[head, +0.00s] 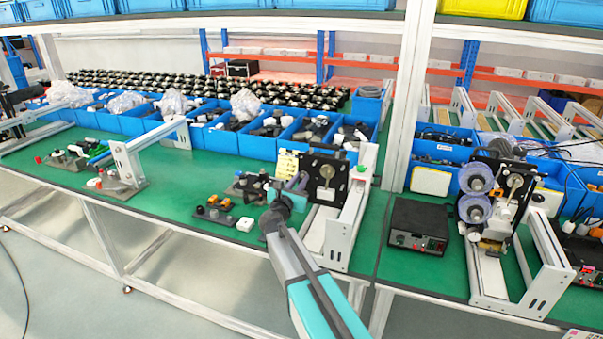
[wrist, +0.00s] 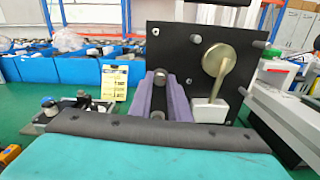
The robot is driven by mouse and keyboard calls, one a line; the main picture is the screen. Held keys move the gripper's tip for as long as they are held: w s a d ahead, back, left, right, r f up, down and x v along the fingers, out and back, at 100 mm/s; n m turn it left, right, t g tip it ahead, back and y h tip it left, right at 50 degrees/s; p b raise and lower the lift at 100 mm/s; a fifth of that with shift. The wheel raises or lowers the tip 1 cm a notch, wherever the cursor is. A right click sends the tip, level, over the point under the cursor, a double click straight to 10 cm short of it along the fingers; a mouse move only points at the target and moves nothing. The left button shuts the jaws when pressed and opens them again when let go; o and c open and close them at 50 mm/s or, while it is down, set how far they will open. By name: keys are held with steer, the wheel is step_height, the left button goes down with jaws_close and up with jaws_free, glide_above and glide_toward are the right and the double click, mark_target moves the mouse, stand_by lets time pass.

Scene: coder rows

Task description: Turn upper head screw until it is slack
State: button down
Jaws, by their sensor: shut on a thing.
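A black upright plate (wrist: 229,35) stands in front of me in the wrist view, with a brass-coloured lever (wrist: 221,66) and several short grey studs. The same plate (head: 339,170) shows on the bench in the head view. My gripper (wrist: 162,82) reaches the lower left part of the plate with its two purple fingers. The fingers are shut on a small dark cylindrical piece, which looks like the upper head screw (wrist: 160,76). Most of it is hidden between the fingers. In the head view my gripper (head: 300,181) is also at the plate's left side. I cannot tell how tight the screw is.
A white metal frame (head: 352,215) stands right of the plate. A yellow card (wrist: 115,82) is left of it. Blue bins (head: 255,143) line the back. A black box (head: 418,226) and a machine with purple rollers (head: 476,177) stand further right. Small parts lie left.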

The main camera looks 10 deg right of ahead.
steer(key=shift+r+n+p, duration=0.2)
steer(key=shift+n+p, duration=2.4)
steer(key=shift+p, duration=0.3)
steer(key=shift+f+n, duration=0.2)
steer(key=shift+n, duration=0.2)
steer(key=c, duration=1.8)
jaws_free()
steer(key=shift+f+m+b, duration=0.15)
steer(key=shift+m+b, duration=0.55)
steer(key=shift+b, duration=0.4)
steer(key=m+b, duration=0.7)
steer(key=b, duration=0.5)
steer(key=shift+m, duration=0.4)
steer(key=shift+m+b, duration=0.3)
steer(key=shift+b, duration=0.2)
